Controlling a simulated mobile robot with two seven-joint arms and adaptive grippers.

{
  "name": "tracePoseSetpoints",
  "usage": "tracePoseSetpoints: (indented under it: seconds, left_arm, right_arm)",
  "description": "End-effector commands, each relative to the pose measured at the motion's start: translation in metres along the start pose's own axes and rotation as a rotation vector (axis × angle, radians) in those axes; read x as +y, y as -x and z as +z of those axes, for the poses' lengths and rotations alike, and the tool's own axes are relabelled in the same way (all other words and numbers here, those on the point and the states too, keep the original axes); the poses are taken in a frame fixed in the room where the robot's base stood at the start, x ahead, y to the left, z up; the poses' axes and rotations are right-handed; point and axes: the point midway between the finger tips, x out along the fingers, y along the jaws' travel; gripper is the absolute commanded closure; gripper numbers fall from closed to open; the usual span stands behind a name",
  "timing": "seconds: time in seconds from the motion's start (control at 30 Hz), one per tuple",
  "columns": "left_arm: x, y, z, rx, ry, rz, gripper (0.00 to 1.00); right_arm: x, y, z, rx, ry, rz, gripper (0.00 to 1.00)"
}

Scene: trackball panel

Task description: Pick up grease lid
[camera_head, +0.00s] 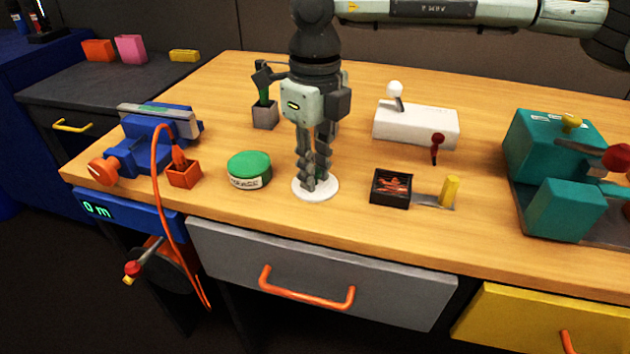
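A flat white disc (328,190), which looks like the grease lid, lies on the wooden workbench near its front edge. A round tub with a green top (249,166) and a white label stands just left of the disc. My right gripper (311,186) points straight down over the disc, with its fingertips at the disc's surface. Its fingers are close together and hide part of the disc. I cannot tell whether they are shut on a part of it. My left gripper is not in view.
A small black tray (391,189) and a yellow peg (450,190) are right of the disc. A white box with a joystick (416,124) is behind them. A blue vise (150,145) and orange box (184,174) are left, a teal machine (566,209) right.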

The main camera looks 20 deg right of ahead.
Motion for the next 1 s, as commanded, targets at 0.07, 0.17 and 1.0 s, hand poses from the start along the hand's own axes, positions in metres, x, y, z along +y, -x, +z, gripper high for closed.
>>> tracePoseSetpoints:
  seconds: [0.07,0.17,1.0]
  left_arm:
    - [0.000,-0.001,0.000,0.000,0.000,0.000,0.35]
    - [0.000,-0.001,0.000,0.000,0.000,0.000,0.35]
    - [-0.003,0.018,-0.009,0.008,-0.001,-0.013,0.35]
  right_arm:
    - [0.001,-0.007,-0.003,0.014,0.001,0.002,0.98]
    - [0.001,-0.007,-0.004,0.015,0.001,0.003,0.98]
    - [0.043,0.067,0.034,0.006,0.006,0.001,0.98]
